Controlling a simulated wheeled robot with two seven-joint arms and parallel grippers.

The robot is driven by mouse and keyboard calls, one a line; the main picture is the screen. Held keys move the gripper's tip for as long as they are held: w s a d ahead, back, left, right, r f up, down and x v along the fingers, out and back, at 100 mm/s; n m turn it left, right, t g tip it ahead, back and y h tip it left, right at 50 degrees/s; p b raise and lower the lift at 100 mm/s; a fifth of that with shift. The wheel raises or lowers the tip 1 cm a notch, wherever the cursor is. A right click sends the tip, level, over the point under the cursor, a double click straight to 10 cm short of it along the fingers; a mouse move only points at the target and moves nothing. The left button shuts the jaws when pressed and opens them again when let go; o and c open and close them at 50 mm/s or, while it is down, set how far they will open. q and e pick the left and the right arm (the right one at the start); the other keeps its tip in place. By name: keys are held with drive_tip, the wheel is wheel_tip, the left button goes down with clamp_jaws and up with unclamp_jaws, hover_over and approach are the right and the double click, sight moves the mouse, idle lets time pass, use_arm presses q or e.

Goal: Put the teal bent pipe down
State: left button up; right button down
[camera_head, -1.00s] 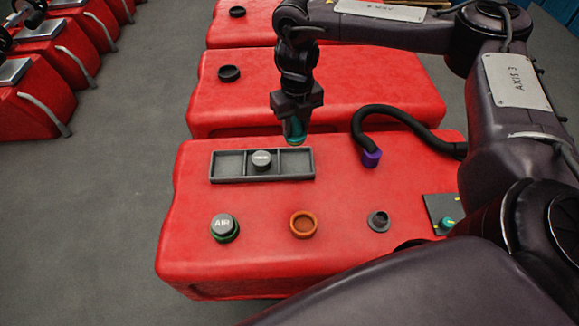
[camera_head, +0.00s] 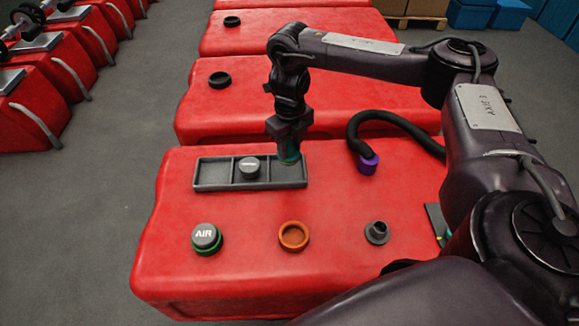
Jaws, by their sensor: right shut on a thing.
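My right gripper (camera_head: 288,140) reaches in from the right and points down over the right end of the grey compartment tray (camera_head: 212,183) on the near red tank. It is shut on the teal bent pipe (camera_head: 289,157), of which only a small part shows below the fingers. The pipe is at the tray's right compartment; I cannot tell whether it touches the tray floor. A grey round cap (camera_head: 249,167) sits in the middle compartment. The left compartment looks empty. My left gripper is not in view.
The near red tank (camera_head: 330,203) carries a green-ringed AIR cap (camera_head: 206,238), an orange ring (camera_head: 294,235), a grey fitting (camera_head: 377,232) and a black hose with a purple end (camera_head: 368,163). More red tanks stand behind and at the left.

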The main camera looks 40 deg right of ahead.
sight(290, 155)
wheel_tip(290, 155, down, 4)
drive_tip(key=shift+r+b, duration=0.15)
drive_tip(key=shift+b, duration=0.35)
wheel_tip(290, 155, down, 2)
drive_tip(key=shift+f, duration=0.35)
drive_tip(key=shift+f, duration=0.15)
drive_tip(key=c, duration=1)
unclamp_jaws()
